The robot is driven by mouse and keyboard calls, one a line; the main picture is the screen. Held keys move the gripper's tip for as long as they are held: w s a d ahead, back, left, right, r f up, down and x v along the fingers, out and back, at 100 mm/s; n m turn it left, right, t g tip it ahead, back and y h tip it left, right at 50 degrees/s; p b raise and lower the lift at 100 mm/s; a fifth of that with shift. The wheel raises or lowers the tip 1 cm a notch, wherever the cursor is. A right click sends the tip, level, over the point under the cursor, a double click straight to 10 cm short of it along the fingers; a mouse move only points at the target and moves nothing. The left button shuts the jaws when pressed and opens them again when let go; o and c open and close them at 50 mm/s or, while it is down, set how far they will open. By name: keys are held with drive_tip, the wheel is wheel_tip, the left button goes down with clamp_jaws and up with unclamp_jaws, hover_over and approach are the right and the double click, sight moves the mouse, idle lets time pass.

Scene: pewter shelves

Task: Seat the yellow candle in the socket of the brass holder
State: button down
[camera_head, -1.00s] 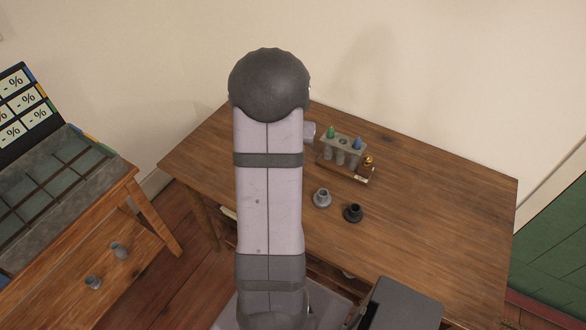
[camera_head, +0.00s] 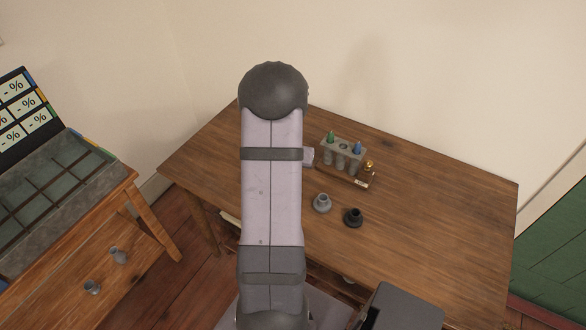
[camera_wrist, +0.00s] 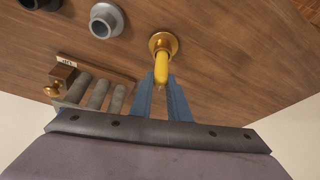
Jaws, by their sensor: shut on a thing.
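The yellow candle (camera_wrist: 162,68) is between the blue fingers of my gripper (camera_wrist: 166,90) in the wrist view. My gripper is shut on it. The brass holder (camera_wrist: 172,39) stands on the table just beyond the fingertips, a round dish with a raised middle. The candle's far end overlaps the middle of the holder, in line with the socket. I cannot tell whether it is inside the socket or just above it. In the head view my arm hides the candle, the brass holder and the fingers.
A grey holder (camera_head: 322,203) and a black holder (camera_head: 353,217) stand nearby on the wooden table (camera_head: 430,220). The table's right side is clear.

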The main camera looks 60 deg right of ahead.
drive_tip(key=shift+f, duration=0.2)
drive_tip(key=c, duration=1.7)
unclamp_jaws()
drive_tip(key=shift+r, duration=0.2)
drive_tip(key=shift+r, duration=0.4)
drive_tip(key=b+v, duration=0.1)
drive_tip(key=v, duration=1)
drive_tip(key=shift+s+a+r, duration=0.1)
drive_tip(key=shift+a, duration=0.05)
